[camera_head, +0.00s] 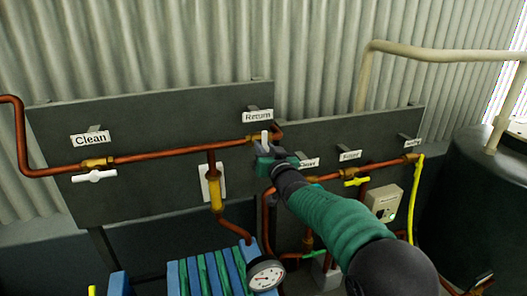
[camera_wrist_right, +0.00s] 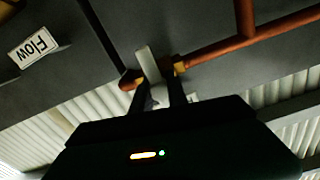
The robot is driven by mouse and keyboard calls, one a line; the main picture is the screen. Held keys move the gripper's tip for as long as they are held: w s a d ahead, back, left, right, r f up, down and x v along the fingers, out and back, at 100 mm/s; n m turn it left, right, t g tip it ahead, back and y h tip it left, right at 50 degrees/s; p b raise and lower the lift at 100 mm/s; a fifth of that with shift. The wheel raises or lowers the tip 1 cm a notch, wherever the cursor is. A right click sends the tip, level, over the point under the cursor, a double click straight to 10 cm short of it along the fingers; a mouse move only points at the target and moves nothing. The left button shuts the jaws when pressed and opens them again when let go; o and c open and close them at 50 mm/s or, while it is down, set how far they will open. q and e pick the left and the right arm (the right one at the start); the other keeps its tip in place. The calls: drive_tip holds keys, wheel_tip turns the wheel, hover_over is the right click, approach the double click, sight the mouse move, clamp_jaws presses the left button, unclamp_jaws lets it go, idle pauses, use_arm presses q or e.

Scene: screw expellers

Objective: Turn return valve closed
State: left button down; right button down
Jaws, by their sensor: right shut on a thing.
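The return valve's white handle (camera_head: 265,137) sits on the copper pipe just below the "Return" sign (camera_head: 258,115) in the head view. My right gripper (camera_head: 266,152) reaches up to it from the lower right and is shut on it. The wrist view shows the pale handle (camera_wrist_right: 147,63) between the two dark fingers (camera_wrist_right: 158,92). There the handle lies at a slant across the pipe, with brass fittings beside it. The gripper and arm hide part of the valve body. My left gripper is not in view.
The "Clean" valve's white handle (camera_head: 95,176) is at the left, along its pipe. A yellow handle (camera_head: 357,182), a grey box (camera_head: 384,203) and a pressure gauge (camera_head: 266,274) are near my right arm. A dark tank (camera_head: 487,200) stands at the right.

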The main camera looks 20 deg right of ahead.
drive_tip(key=shift+m, duration=0.6)
drive_tip(key=c, duration=1.5)
unclamp_jaws()
drive_tip(key=shift+o, duration=0.2)
drive_tip(key=shift+s+f+b, duration=0.1)
drive_tip(key=shift+s+b, duration=0.2)
drive_tip(key=shift+b, duration=0.1)
drive_tip(key=s+b, duration=0.5)
drive_tip(key=s, duration=1.1)
drive_tip(key=shift+d, duration=0.3)
